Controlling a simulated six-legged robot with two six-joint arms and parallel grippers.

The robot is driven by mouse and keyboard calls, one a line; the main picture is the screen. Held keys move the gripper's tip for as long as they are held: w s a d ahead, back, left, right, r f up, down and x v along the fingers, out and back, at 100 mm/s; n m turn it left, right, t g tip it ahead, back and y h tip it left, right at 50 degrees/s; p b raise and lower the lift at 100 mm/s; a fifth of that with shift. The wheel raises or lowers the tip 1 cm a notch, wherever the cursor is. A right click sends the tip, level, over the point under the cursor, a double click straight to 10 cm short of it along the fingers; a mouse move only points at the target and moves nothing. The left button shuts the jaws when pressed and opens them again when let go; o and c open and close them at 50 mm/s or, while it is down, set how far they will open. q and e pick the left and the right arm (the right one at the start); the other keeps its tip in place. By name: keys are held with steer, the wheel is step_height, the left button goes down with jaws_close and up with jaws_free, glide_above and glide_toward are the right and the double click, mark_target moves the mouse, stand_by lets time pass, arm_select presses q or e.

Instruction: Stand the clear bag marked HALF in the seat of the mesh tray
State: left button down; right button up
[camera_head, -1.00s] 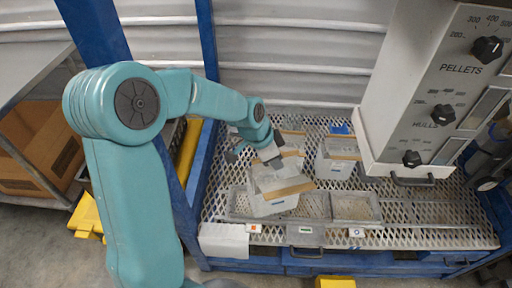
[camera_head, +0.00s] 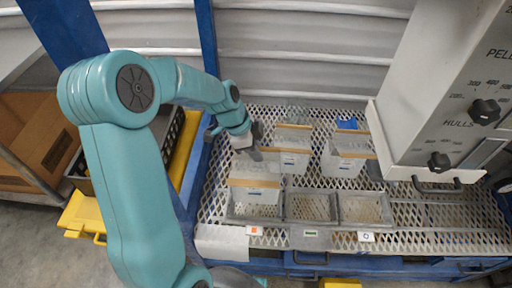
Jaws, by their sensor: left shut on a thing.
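My left gripper (camera_head: 254,150) is shut on the upper edge of a clear bag (camera_head: 254,195) with a tan strip across it. The bag is upright at the left seat of the mesh tray (camera_head: 284,220); I cannot tell whether its base touches the seat floor. Its marking is not readable. The tray's middle seat (camera_head: 311,207) and right seat (camera_head: 361,209) are empty. My right gripper is not in view.
Several similar bags stand behind the tray, one at the middle (camera_head: 291,160) and one at the right (camera_head: 343,160). A grey hopper (camera_head: 425,110) with dials hangs over the right. A blue post (camera_head: 207,40) stands left. Open mesh deck (camera_head: 440,222) lies right of the tray.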

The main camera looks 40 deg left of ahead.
arm_select(q)
step_height(320, 180, down, 2)
steer(key=shift+d+f+b, duration=0.1)
steer(key=shift+b, duration=0.4)
step_height(320, 180, down, 6)
steer(key=b, duration=0.5)
steer(key=shift+b, duration=0.4)
steer(key=shift+f+b, duration=0.5)
steer(key=shift+b, duration=0.2)
stand_by(0.3)
steer(key=c, duration=1.1)
jaws_free()
steer(key=shift+r, duration=0.15)
